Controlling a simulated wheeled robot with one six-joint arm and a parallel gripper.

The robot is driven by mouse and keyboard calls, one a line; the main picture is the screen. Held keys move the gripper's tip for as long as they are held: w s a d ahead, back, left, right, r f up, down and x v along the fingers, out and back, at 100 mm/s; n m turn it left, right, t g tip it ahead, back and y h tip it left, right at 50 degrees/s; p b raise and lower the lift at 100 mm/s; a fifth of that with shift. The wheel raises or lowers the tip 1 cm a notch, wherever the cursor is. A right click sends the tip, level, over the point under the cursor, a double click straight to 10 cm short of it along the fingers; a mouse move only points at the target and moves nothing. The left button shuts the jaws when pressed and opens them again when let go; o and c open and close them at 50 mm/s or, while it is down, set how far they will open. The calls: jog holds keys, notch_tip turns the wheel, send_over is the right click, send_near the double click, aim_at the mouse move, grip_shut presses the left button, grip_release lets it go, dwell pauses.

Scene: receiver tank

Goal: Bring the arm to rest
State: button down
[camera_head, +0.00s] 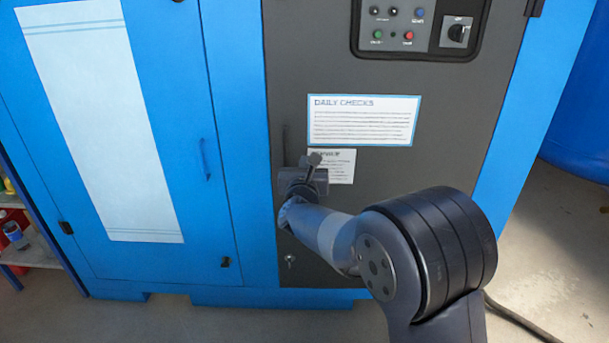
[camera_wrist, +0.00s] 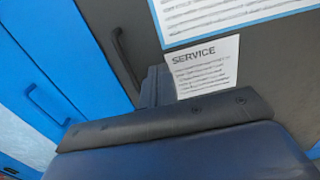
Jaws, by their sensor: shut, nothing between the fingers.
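My gripper (camera_head: 313,160) is in front of the dark grey door (camera_head: 380,220) of the blue cabinet in the head view, at the end of my outstretched arm. Its fingers are together and hold nothing. It covers the lower left of the small service note. In the wrist view my gripper (camera_wrist: 155,86) shows its dark fingers just left of the service note (camera_wrist: 203,66). I cannot tell how far the fingertips are from the door.
A control panel (camera_head: 419,27) with buttons and a rotary switch is above a daily checks sheet (camera_head: 363,120). The blue left door (camera_head: 190,225) has a handle (camera_head: 205,160). A shelf (camera_head: 35,250) is at far left, a blue tank (camera_head: 585,110) at right. A dark cable (camera_head: 522,320) lies on the floor.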

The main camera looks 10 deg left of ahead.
jog(key=shift+v, duration=2.2)
